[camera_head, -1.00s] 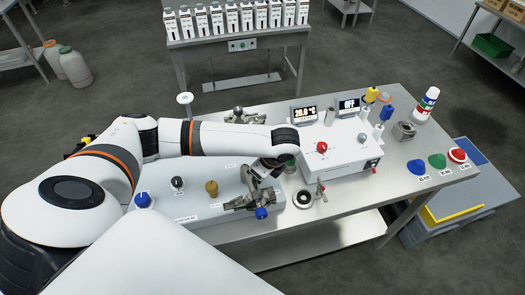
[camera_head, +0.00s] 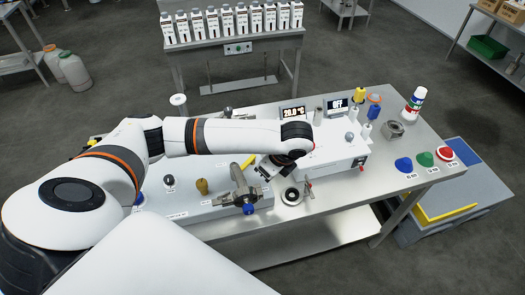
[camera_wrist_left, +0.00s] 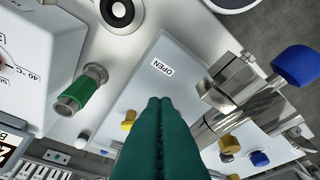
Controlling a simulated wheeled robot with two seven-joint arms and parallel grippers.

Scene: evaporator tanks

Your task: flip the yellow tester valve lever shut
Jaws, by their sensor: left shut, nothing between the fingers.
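A yellow lever (camera_head: 248,160) shows in the head view as a short bar on the grey tester box (camera_head: 222,203), close to my left gripper (camera_head: 272,170). In the left wrist view a yellow piece (camera_wrist_left: 128,121) shows beside my shut green fingers (camera_wrist_left: 165,102), which cover part of the box. An OPEN label (camera_wrist_left: 161,67) lies on the box top just ahead of the fingertips. The fingers hold nothing. I cannot tell whether they touch the lever. My right gripper is not in view.
A metal valve with a blue handle (camera_head: 249,208) stands on the box, right of the fingers in the wrist view (camera_wrist_left: 295,66). A brass knob (camera_head: 202,186) is farther left. A white heater box (camera_head: 335,150) and a ring-shaped part (camera_head: 291,196) stand to the right.

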